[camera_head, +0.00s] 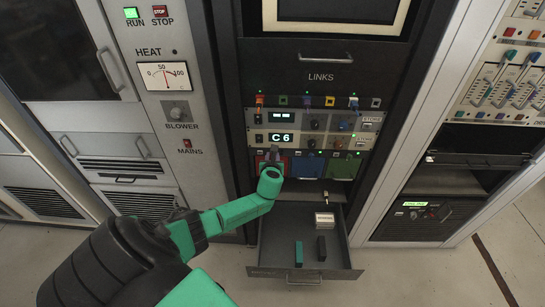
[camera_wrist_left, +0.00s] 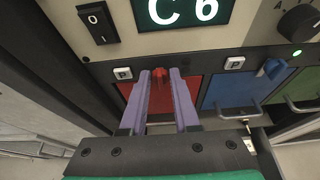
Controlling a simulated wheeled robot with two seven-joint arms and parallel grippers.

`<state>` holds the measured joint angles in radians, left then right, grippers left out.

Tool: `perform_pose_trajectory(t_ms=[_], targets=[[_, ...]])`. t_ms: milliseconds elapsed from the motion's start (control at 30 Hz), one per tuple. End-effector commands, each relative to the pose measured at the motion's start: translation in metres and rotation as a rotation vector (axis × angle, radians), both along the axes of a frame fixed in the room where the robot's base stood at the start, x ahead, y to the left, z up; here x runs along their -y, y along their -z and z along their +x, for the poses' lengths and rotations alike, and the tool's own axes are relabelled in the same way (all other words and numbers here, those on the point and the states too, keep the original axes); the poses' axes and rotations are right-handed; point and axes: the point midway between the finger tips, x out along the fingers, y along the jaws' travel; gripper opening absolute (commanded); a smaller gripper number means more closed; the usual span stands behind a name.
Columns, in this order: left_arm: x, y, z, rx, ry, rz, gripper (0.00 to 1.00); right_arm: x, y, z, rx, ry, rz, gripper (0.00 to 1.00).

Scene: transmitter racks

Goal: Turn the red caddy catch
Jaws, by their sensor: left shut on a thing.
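The red caddy (camera_wrist_left: 172,100) sits in the rack below the unit whose display reads C6 (camera_head: 282,138). Its red catch (camera_wrist_left: 159,76) is at the top of the red front. My left gripper (camera_wrist_left: 160,80) has its purple fingers on either side of this catch and is shut on it. In the head view my left gripper (camera_head: 272,154) covers most of the red caddy, and the catch is hidden there. I cannot tell the catch's exact angle. My right gripper is not in view.
The blue caddy (camera_head: 307,166) with its blue catch (camera_wrist_left: 273,68) and the green caddy (camera_head: 343,168) stand to the right. Below, an open drawer (camera_head: 275,230) juts out, holding a white box (camera_head: 325,221), a teal block (camera_head: 299,254) and a dark block (camera_head: 321,248).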

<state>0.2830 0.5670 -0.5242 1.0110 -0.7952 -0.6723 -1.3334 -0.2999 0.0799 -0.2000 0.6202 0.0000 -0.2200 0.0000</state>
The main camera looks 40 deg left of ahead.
Motion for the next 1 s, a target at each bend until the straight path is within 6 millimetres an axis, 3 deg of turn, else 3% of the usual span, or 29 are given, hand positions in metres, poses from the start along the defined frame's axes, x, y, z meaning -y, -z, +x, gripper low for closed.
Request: perform_pose_trajectory(t_ms=[67,100,167,633,767,1000], targets=[[0.000,0.001,-0.001,-0.002,-0.001,0.000,0.00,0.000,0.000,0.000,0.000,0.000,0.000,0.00],[0.000,0.001,-0.001,-0.002,-0.001,0.000,0.41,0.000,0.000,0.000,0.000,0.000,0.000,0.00],[0.000,0.001,-0.001,-0.002,0.000,0.000,0.60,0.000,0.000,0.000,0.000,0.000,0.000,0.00],[0.008,-0.006,-0.010,0.000,0.002,-0.001,0.60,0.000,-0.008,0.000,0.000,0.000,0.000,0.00],[0.023,-0.018,-0.030,-0.001,0.004,-0.002,0.60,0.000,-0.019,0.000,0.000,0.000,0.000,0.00],[0.062,-0.042,-0.082,-0.004,0.003,-0.002,0.60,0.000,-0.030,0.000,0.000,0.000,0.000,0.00]])
